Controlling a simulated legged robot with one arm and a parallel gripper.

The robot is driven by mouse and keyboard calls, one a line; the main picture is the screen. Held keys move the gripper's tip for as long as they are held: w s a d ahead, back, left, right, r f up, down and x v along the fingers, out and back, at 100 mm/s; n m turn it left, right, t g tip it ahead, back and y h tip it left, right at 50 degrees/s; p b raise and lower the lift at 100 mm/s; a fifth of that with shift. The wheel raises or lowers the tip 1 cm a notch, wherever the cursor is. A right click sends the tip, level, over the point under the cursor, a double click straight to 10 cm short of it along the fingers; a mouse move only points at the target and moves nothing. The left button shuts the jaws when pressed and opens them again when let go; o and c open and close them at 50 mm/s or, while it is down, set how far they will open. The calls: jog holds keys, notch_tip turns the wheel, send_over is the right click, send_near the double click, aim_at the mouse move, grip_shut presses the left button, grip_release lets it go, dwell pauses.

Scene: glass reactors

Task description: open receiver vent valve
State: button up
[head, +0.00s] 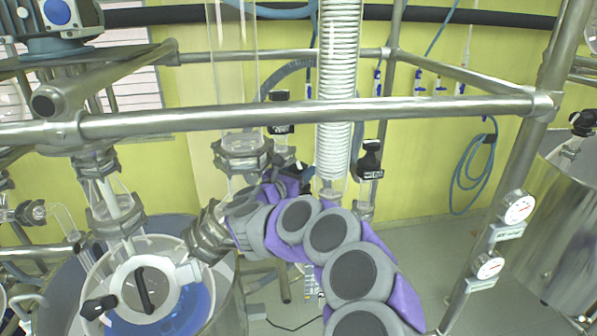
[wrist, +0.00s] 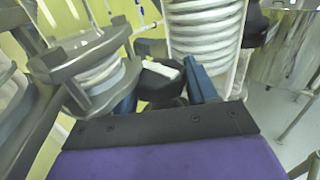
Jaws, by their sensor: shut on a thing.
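My gripper (wrist: 163,74) shows in the wrist view with a blue finger on each side of a black valve handle (wrist: 160,84) with a white mark. It is shut on this handle. In the head view my purple and grey arm reaches up from the lower right, and my gripper (head: 287,178) is partly hidden behind its links, below the steel rail. The held handle cannot be made out clearly there. I cannot tell from the pictures whether the valve is open or closed.
A glass coil condenser (head: 337,80) stands right behind the gripper. A flanged glass column (head: 243,150) is close on its left. Another black valve handle (head: 370,160) is to the right. A steel rail (head: 300,115) crosses above the arm. A glass reactor (head: 150,290) stands lower left.

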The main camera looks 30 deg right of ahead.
jog(key=shift+f+n+t+b, duration=0.2)
jog(key=shift+n+t+b, duration=0.15)
jog(key=shift+b, duration=1.5)
